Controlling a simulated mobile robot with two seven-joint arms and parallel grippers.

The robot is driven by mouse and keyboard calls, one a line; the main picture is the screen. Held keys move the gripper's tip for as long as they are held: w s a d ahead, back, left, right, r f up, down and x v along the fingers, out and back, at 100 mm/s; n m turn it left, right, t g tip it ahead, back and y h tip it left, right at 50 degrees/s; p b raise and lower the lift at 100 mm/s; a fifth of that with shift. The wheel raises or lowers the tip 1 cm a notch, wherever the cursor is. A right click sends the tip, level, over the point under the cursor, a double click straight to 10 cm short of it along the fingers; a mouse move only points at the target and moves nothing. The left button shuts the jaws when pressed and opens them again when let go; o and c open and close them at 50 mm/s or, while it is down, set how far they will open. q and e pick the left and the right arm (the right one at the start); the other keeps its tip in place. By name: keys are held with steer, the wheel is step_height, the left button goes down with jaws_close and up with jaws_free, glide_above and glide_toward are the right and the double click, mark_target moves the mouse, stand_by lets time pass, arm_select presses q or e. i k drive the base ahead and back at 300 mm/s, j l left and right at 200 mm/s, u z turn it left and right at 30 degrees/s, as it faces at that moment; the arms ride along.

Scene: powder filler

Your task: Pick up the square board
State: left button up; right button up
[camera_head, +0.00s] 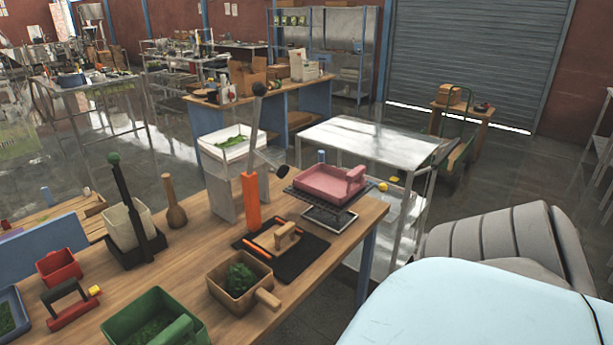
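On the wooden workbench (205,262), a small tan board with a raised wooden handle (286,236) lies on a flat black square plate (309,257). I cannot tell which of these two is the square board. An orange-based lever post (251,203) stands at the plate's far-left edge. A pink tray with a handle (328,184) sits on a dark rack just behind and to the right. Neither of my grippers is in view.
A wooden box with green contents (237,283) stands in front of the plate. A green box (155,318), a red box (61,267) and a wooden pestle (174,203) are farther left. A metal table (365,138) stands behind the bench's right end.

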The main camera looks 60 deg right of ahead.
mark_target(278, 239)
steer(key=z, duration=1.7)
steer(key=l+u, duration=0.1)
steer(key=u, duration=1.15)
steer(key=l+u, duration=0.7)
steer(key=k+l+u, duration=0.1)
steer(key=l+u, duration=0.25)
steer(key=k+l+u, duration=0.3)
steer(key=l, duration=0.15)
steer(key=k+l+u, duration=0.3)
steer(key=l, duration=0.15)
steer(key=k+l, duration=0.3)
steer(key=l, duration=0.15)
steer(key=k+l+u, duration=0.15)
steer(key=l, duration=0.35)
steer(key=k, duration=0.1)
